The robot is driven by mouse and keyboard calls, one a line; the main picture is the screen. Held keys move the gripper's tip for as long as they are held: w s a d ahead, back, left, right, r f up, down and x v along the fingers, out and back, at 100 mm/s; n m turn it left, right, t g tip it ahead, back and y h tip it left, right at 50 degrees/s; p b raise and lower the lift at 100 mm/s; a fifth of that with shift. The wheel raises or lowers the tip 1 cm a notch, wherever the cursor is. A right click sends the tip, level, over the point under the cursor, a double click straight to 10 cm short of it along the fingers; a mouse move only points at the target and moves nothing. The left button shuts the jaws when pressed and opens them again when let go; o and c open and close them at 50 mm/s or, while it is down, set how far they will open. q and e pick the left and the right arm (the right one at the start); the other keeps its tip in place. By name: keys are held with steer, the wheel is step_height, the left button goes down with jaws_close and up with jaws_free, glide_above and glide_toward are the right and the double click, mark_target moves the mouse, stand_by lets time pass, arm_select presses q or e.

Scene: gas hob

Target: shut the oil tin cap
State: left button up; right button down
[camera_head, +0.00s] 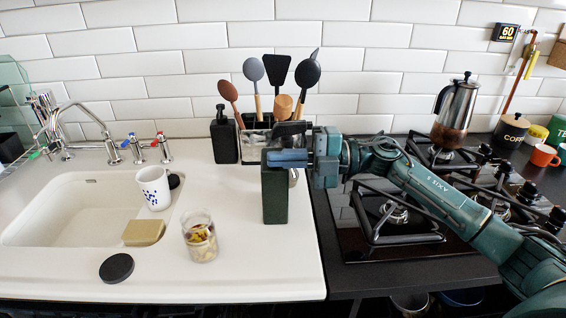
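The oil tin (274,200) is a tall, dark green, box-shaped tin. It stands upright on the white counter, near its right edge. My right gripper (286,158) reaches in from the right and lies across the top of the tin, covering much of it. A dark piece (291,129) shows just above the fingers; I cannot tell if it is the cap or part of the gripper. The cap's state is hidden, and I cannot tell whether the fingers are open or shut. My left gripper is not in view.
A utensil holder (258,138) and black bottle (223,138) stand behind the tin. A glass jar (200,240), black lid (116,268) and white mug (153,188) are to the left.

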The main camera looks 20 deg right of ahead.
steer(key=shift+f+n+b, duration=0.25)
steer(key=shift+n+b, duration=0.15)
steer(key=shift+n, duration=0.3)
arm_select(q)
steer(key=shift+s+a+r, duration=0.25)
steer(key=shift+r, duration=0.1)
arm_select(e)
steer(key=c, duration=1.6)
jaws_free()
steer(key=shift+c, duration=0.2)
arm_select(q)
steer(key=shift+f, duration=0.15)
